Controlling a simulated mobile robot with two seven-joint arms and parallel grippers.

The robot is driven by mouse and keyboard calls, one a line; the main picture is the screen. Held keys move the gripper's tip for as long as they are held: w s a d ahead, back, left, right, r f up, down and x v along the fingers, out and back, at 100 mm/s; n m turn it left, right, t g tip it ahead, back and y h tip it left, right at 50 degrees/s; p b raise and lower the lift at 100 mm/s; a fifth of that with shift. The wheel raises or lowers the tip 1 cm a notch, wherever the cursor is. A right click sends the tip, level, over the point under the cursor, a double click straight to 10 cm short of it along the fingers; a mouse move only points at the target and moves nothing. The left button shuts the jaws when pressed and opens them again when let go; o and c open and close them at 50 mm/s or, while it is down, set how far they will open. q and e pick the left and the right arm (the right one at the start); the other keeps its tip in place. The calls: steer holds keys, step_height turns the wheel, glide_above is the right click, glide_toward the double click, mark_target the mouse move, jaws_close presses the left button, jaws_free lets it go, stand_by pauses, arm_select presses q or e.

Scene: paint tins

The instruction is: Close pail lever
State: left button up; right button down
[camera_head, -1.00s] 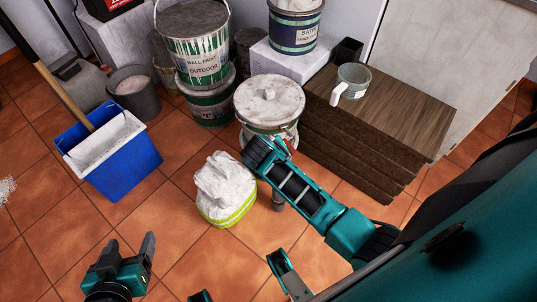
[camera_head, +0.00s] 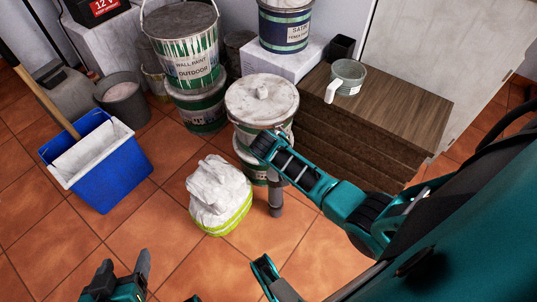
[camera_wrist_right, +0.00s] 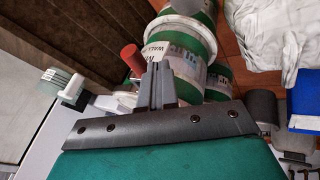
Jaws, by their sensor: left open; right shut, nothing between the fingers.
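The pail (camera_head: 262,97) stands in the middle of the head view with a pale, paint-crusted lid on top. A red cylindrical grip (camera_wrist_right: 130,57), apparently the pail lever's, shows in the right wrist view, left of my right fingertips and apart from them. My right gripper (camera_wrist_right: 157,82) is shut and empty. In the head view my right arm crosses the pail's front and hides part of it and those fingers. A white-rimmed green tin (camera_wrist_right: 182,42) is beyond the fingers. My left gripper (camera_head: 122,270) is open and empty at the lower left, over the floor.
A white bag (camera_head: 218,192) stands in front of the pail. A blue bucket (camera_head: 112,177) is at left. Stacked paint tins (camera_head: 190,65) stand behind. Stacked boards (camera_head: 410,100) carrying a mug (camera_head: 347,76) are at right. Tiled floor is clear between bucket and bag.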

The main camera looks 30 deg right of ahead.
steer(key=shift+d+f, duration=0.1)
steer(key=shift+d, duration=0.4)
